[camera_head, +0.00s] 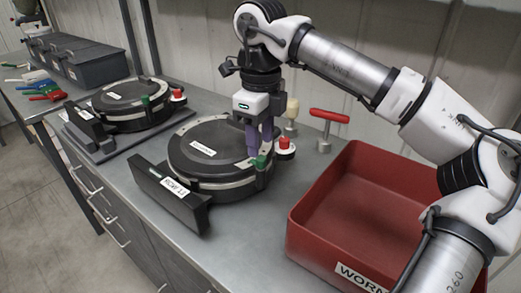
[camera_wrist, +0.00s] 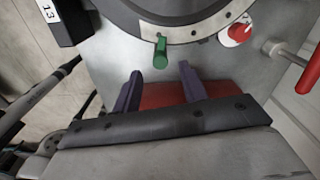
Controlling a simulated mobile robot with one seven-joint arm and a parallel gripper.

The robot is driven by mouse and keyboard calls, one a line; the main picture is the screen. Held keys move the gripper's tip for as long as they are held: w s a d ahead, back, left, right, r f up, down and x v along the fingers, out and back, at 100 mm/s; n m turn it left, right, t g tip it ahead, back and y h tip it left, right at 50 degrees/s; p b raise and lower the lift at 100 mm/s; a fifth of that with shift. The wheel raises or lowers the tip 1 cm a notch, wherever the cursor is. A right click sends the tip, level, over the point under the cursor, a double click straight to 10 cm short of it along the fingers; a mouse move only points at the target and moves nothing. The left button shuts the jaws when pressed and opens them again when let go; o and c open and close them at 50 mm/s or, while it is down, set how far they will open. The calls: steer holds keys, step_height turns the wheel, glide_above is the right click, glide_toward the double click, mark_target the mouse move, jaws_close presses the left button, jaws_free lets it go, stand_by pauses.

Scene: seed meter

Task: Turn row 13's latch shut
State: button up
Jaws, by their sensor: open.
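The row 13 seed meter (camera_head: 212,150) is a round black lidded unit with a metal rim, behind a black bar labelled with its row number (camera_head: 176,187). Its latch (camera_head: 261,162) is a small green lever at the rim's right front. In the wrist view the green latch (camera_wrist: 160,53) sticks out from the rim toward my gripper. My gripper (camera_head: 256,142) has purple fingers pointing down by the latch. In the wrist view my gripper (camera_wrist: 157,74) is open and empty, with the latch just beyond and between its fingertips. I cannot tell whether either finger touches it.
A red-and-white knob (camera_head: 285,147) sits beside the latch. A red T-handle (camera_head: 328,120) stands behind, and a red bin (camera_head: 350,185) fills the right side.

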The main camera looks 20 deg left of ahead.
mark_target(260, 158)
step_height(260, 158, up, 10)
stand_by(0.3)
